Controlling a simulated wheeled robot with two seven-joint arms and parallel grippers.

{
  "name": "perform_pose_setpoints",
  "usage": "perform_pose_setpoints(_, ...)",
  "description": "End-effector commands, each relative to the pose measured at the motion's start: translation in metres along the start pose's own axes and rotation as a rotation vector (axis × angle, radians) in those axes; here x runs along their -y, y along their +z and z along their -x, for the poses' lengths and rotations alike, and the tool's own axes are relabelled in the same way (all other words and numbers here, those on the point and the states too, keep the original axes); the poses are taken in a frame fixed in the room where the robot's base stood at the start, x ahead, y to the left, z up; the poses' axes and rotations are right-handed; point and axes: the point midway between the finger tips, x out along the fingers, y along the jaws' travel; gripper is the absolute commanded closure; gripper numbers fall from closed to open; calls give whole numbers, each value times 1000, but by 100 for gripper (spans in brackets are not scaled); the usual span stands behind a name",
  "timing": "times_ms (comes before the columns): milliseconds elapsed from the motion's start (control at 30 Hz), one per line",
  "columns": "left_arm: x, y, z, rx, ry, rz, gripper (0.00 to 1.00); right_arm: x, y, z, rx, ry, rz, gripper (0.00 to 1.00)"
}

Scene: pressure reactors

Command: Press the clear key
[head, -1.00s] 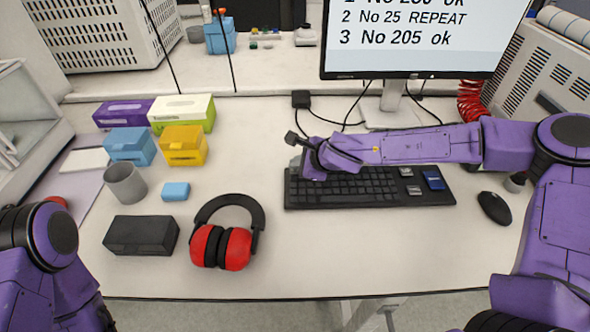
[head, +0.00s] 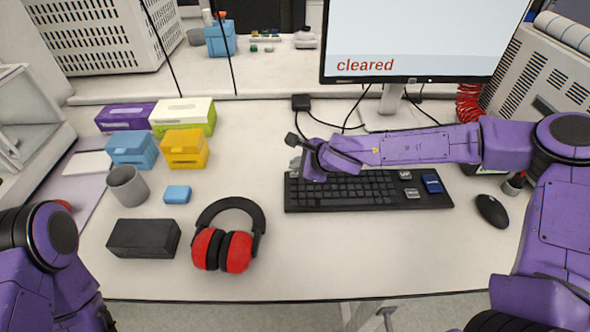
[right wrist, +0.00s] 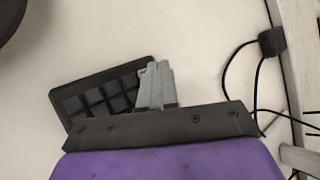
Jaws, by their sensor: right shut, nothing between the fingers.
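The black keyboard (head: 340,193) lies on the desk below the monitor. Some light keys and a blue key (head: 432,183) show at its right end; their lettering is mostly too small to read. I cannot tell which key is the clear key. The monitor (head: 425,40) shows the red word "cleared". My right gripper (head: 295,166) is shut and empty at the keyboard's far left corner. In the right wrist view its grey fingers (right wrist: 157,72) are together over the keyboard's end, hiding part of it; contact is unclear. My left gripper is out of view.
Red and black earmuffs (head: 224,248), a black case (head: 144,238), a grey cup (head: 127,186) and small boxes (head: 185,148) stand left of the keyboard. A mouse (head: 491,210) lies to the right. Cables run behind the keyboard. The desk in front of the keyboard is clear.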

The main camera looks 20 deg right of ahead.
Motion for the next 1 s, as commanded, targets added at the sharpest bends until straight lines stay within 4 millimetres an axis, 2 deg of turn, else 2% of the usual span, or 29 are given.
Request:
perform_pose_setpoints(367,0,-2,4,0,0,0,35,3,3,3,0,-1,0,100)
perform_pose_setpoints(800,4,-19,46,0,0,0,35,25,25,35,1,-1,1,100)
perform_pose_setpoints(1000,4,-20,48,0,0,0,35,26,26,36,1,0,1,100)
